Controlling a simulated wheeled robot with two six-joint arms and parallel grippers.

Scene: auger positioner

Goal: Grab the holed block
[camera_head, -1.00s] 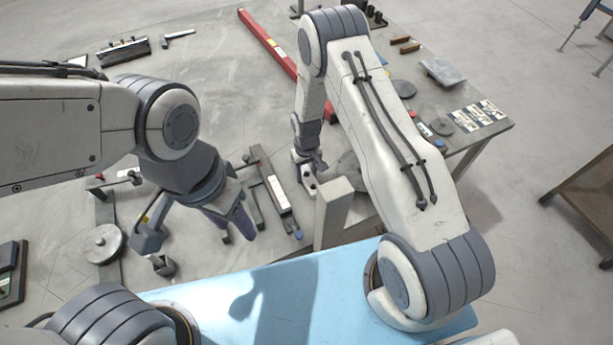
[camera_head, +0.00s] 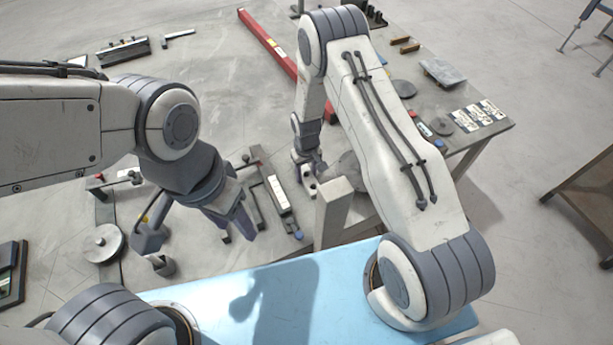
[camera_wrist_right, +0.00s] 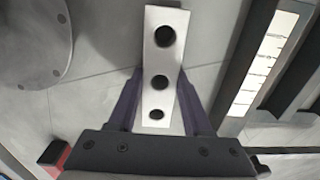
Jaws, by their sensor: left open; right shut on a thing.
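The holed block (camera_wrist_right: 160,60) is a pale grey bar with three dark round holes in a row. In the right wrist view it lies between the two purple-grey fingers of my right gripper (camera_wrist_right: 157,92), which is shut on it. In the head view my right gripper (camera_head: 309,182) is small and low over the table, beyond the grey post, and the block is hard to make out there. My left gripper (camera_head: 196,226) is open, its fingers spread wide above the near left of the table, with nothing visible between them.
A grey upright post (camera_head: 331,214) stands near the table's front edge. A long red bar (camera_head: 268,45) lies at the back. A round disc (camera_head: 103,243) is at left, and a slotted fixture with a white label strip (camera_head: 278,195) lies between the grippers.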

